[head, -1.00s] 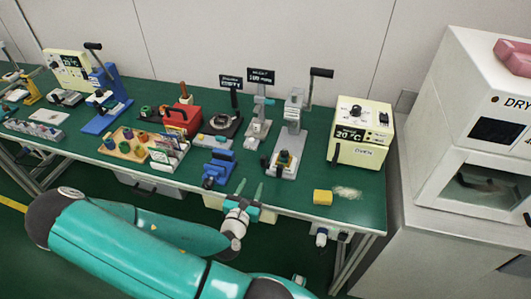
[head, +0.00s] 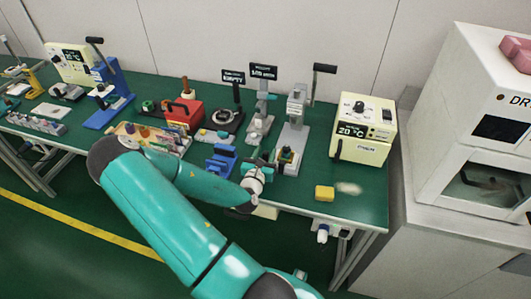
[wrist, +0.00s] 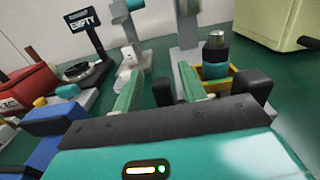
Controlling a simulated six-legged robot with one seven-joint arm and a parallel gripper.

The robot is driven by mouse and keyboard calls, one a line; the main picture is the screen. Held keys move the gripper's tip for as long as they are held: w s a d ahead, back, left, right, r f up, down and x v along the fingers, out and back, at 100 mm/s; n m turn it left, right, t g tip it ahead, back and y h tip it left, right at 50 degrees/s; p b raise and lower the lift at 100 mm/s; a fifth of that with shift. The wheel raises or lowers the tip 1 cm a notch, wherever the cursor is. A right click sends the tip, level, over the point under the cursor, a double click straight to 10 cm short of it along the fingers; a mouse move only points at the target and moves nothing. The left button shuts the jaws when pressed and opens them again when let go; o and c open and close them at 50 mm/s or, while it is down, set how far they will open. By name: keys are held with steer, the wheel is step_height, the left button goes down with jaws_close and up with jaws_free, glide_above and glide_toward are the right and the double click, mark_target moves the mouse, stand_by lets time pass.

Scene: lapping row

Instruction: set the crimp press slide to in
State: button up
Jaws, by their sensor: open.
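No press is labelled as the crimp press. The likeliest is the tall grey press (head: 297,113) with a black-handled lever. At its foot is a small yellow slide or nest (head: 284,163), holding a dark and teal cylinder with a silver top. The yellow nest also shows in the wrist view (wrist: 221,84), right of the right fingertip. My gripper (head: 263,160) is open and empty, just left of and in front of this nest. In the wrist view my gripper (wrist: 158,80) has its two green fingers apart, pointing at the press bases. Whether a finger touches the slide I cannot tell.
A smaller grey press (head: 260,115) stands left of it. A blue fixture (head: 221,162) is close on my gripper's left. Green table is clear around the sponge.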

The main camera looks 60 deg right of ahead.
steer(key=shift+d, duration=0.2)
jaws_close()
steer(key=d, duration=0.4)
steer(key=w+d, duration=0.1)
steer(key=d, duration=0.3)
steer(key=w+d, duration=0.1)
steer(key=d, duration=0.3)
steer(key=shift+d, duration=0.1)
jaws_free()
steer(key=shift+d, duration=0.15)
steer(key=a, duration=0.4)
steer(key=s+a, duration=0.1)
steer(key=a, duration=0.4)
steer(key=s+a, duration=0.1)
steer(key=a, duration=0.3)
steer(key=shift+s+a, duration=0.1)
steer(key=shift+a, duration=0.3)
